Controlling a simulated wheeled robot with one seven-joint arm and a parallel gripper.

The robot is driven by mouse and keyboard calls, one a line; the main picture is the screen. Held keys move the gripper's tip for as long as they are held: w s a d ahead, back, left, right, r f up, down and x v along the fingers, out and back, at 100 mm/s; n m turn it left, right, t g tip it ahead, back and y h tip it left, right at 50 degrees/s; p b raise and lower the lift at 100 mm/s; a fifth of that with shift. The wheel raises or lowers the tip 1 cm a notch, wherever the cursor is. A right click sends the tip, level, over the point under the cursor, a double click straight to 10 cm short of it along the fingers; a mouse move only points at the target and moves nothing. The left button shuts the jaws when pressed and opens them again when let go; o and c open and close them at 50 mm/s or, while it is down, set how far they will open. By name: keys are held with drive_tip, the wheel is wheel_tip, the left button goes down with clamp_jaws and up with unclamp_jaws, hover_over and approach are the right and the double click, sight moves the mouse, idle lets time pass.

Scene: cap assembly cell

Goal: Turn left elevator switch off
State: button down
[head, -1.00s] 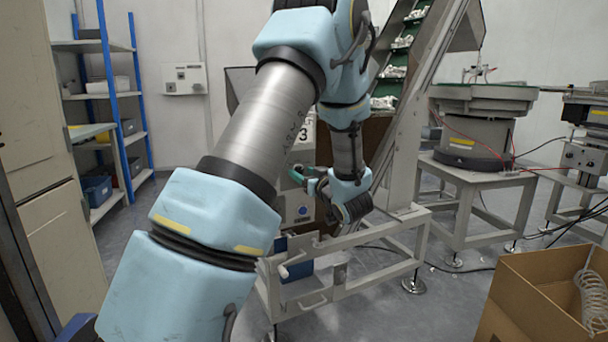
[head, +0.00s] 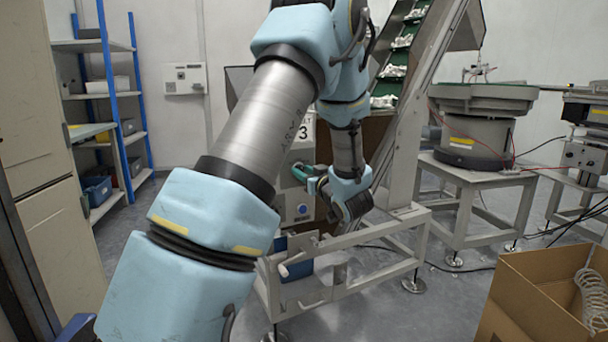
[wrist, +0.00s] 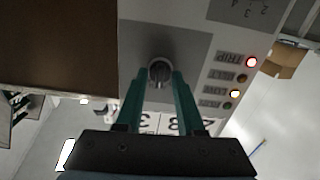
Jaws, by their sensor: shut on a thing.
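The elevator switch is a dark round knob (wrist: 159,68) on a grey plate in the wrist view. My gripper's two teal fingers (wrist: 160,82) stand on either side of the knob, shut on it. A light line on the knob runs roughly along the fingers. In the head view my gripper (head: 308,174) reaches the front of the grey control box (head: 301,205) beside the elevator. The knob itself is hidden there.
The wrist view shows indicator lamps beside the knob, with the TRIP lamp (wrist: 251,62) lit red and another (wrist: 228,106) faint. The inclined elevator (head: 420,110) rises behind my arm. A low pale frame (head: 345,290) stands in front; a cardboard box (head: 540,290) is at lower right.

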drive_tip(key=n+b, duration=0.8)
drive_tip(key=shift+f, duration=0.15)
drive_tip(key=shift+n+b, duration=0.3)
idle(0.3)
drive_tip(key=c, duration=0.5)
unclamp_jaws()
drive_tip(key=p+v, duration=0.1)
drive_tip(key=v, duration=1)
drive_tip(key=shift+w, duration=0.15)
